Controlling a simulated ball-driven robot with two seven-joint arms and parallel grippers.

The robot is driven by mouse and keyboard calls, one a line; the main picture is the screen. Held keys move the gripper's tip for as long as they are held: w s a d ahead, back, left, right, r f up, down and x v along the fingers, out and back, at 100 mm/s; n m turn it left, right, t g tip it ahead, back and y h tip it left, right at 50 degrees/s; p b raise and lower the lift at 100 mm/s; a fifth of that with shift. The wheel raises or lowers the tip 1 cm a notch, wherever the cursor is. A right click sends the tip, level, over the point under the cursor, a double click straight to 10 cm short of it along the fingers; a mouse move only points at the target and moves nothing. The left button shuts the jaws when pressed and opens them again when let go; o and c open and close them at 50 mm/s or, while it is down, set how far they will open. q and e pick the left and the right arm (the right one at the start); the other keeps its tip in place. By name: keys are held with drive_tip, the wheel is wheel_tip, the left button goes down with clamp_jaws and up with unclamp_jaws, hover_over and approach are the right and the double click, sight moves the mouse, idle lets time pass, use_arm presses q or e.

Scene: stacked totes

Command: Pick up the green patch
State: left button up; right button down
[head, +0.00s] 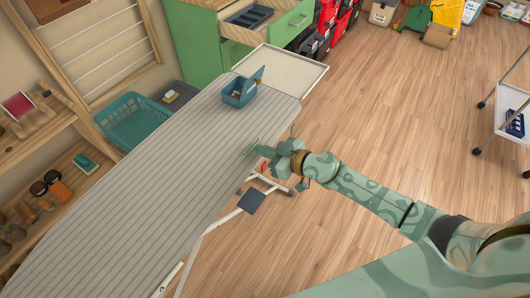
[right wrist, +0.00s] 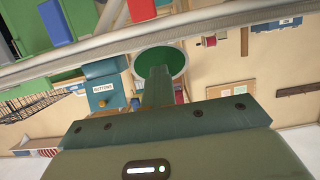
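The gripper looks shut on the patch. In the head view the right gripper (head: 259,151) is at the right edge of the striped grey ironing board (head: 170,170), and the patch (head: 250,148) is a thin green sliver at its fingertips. My left gripper is not in view.
A teal box (head: 238,92), labelled BUTTONS in the right wrist view (right wrist: 103,88), stands on the board beyond the gripper. A teal basket (head: 132,122) and wooden shelves (head: 60,150) are left of the board. A green cabinet (head: 195,45) is behind it.

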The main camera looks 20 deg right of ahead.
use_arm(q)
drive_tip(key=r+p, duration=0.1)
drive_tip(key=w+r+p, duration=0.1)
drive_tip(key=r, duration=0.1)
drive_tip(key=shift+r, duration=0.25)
use_arm(e)
drive_tip(key=w+d+r, duration=0.9)
drive_tip(key=d+r, duration=0.1)
drive_tip(key=shift+w+d, duration=0.2)
drive_tip(key=shift+c, duration=2.2)
unclamp_jaws()
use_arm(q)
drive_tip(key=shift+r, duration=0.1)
use_arm(e)
drive_tip(key=shift+s, duration=0.1)
